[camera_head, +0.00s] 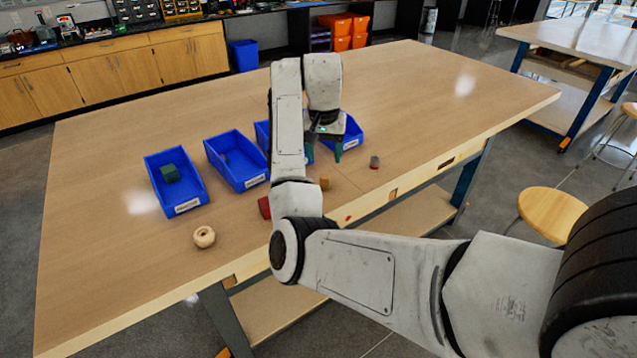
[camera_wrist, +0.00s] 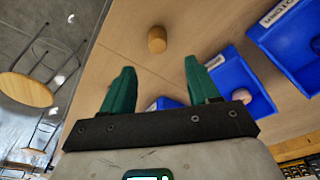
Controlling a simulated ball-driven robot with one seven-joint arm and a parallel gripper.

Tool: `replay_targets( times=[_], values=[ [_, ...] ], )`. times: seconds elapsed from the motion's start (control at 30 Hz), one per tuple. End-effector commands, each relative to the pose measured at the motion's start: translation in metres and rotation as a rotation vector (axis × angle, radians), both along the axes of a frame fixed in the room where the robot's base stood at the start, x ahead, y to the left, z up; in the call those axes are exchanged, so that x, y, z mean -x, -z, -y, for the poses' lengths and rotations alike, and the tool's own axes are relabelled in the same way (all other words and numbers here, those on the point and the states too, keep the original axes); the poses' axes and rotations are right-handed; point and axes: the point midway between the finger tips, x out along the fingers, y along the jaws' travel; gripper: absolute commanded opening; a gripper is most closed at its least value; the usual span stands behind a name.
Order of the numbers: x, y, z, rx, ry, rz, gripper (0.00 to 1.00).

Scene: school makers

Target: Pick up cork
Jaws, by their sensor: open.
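A small tan-brown cylinder that looks like the cork (camera_head: 325,183) stands on the wooden table near its front edge. In the wrist view the cork (camera_wrist: 157,39) lies on bare wood, beyond the fingertips and about midway between them. My gripper (camera_head: 324,155) is above the table, by the right-hand blue bins and slightly behind the cork. Its green fingers (camera_wrist: 159,66) are spread apart with nothing held between them. My arm hides part of the bins.
Blue bins (camera_head: 221,174) stand in a row; the left one holds a green block (camera_head: 170,173). A wooden ring (camera_head: 204,237), a red piece (camera_head: 264,207) and a small grey-red piece (camera_head: 374,162) lie on the table. The table's right and far parts are clear.

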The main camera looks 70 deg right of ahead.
Motion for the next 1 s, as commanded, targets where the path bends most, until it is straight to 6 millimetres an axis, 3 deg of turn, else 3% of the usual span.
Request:
replay_targets(
  times=[0.03,0.37,0.7,1.0],
  values=[
    [0.001,0.013,0.001,-0.001,0.001,-0.004,0.60],
    [-0.001,0.037,0.004,-0.001,-0.002,-0.002,0.60],
    [0.001,0.080,0.007,-0.002,-0.002,-0.002,0.60],
    [0.001,0.086,0.008,0.000,-0.001,0.000,0.60]
  ],
)
